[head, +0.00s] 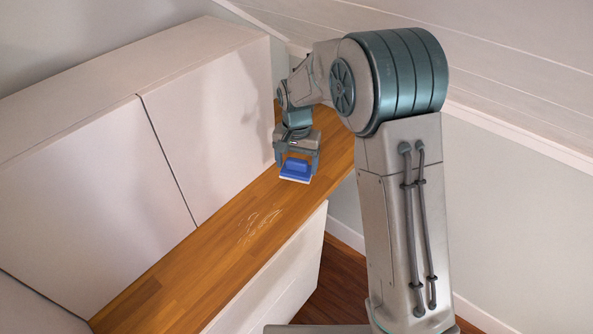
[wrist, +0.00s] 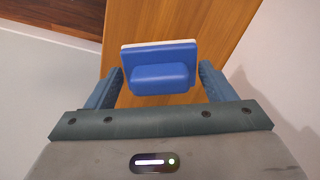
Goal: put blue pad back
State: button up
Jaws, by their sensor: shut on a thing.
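The blue pad (head: 296,168) has a raised blue grip and a pale underside edge. It is at my gripper (head: 297,163), which is shut on it, over the far part of the wooden counter (head: 180,262). In the wrist view the blue pad (wrist: 160,72) sits between the two fingers of my gripper (wrist: 160,88). Its pale edge faces away from the gripper. I cannot tell whether the pad touches the counter.
White scribbled marks (head: 260,225) lie on the counter, nearer than the pad. White cabinets (head: 160,140) stand along the counter's left side. White drawers (head: 285,285) are below its right edge. The near part of the counter is clear.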

aim_at(296, 172)
jog(key=shift+f, duration=1.9)
jog(key=shift+f, duration=0.1)
jog(key=shift+f, duration=0.15)
jog(key=o, duration=1)
jog(key=shift+c, duration=0.2)
